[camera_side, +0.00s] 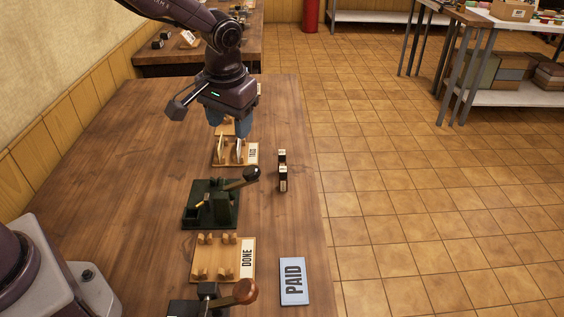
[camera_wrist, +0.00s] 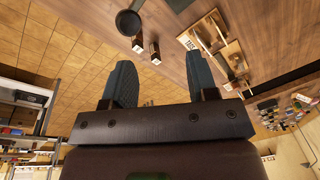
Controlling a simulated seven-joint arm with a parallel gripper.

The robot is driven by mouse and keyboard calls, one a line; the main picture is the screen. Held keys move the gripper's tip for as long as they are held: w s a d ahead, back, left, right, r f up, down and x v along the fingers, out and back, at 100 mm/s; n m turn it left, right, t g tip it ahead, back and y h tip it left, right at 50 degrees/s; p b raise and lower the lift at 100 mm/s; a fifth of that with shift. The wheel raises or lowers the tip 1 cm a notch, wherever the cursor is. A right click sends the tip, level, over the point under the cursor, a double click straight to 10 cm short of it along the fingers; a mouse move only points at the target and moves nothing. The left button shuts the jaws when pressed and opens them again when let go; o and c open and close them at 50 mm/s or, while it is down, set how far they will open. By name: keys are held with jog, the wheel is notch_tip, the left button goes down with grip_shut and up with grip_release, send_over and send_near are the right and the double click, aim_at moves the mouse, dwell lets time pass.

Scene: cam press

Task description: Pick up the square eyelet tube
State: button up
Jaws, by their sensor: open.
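My gripper (camera_side: 229,130) hangs over the far wooden rack in the side view, blue fingers pointing down. The wrist view shows my gripper (camera_wrist: 160,64) with its fingers wide apart and nothing between them. Two small dark upright pieces with pale tops, the nearer (camera_side: 283,179) and the farther (camera_side: 282,158), stand right of the rack. They also show in the wrist view, as a left piece (camera_wrist: 137,43) and a right piece (camera_wrist: 154,52). I cannot tell whether either is the square eyelet tube. My fingers partly hide the rack.
The far wooden rack (camera_side: 252,153) holds thin upright pieces. A green lever press (camera_side: 205,215) stands nearer, its black-knobbed lever reaching right. A DONE rack (camera_side: 246,260), a blue PAID plate (camera_side: 294,282) and a brown-knobbed lever (camera_side: 244,291) are at the front. The table's left side is clear.

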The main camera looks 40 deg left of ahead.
jog(key=w+f+n+y, duration=0.1)
jog(key=w+f+n, duration=0.2)
jog(key=w+f, duration=0.5)
jog(key=n+t, duration=0.2)
jog(key=n, duration=0.1)
send_near(282, 153)
jog(key=shift+y, duration=0.4)
jog(key=x, duration=1)
jog(key=shift+w+d+f, duration=0.1)
jog(key=shift+d+f, duration=0.15)
jog(key=shift+f, duration=0.05)
grip_shut()
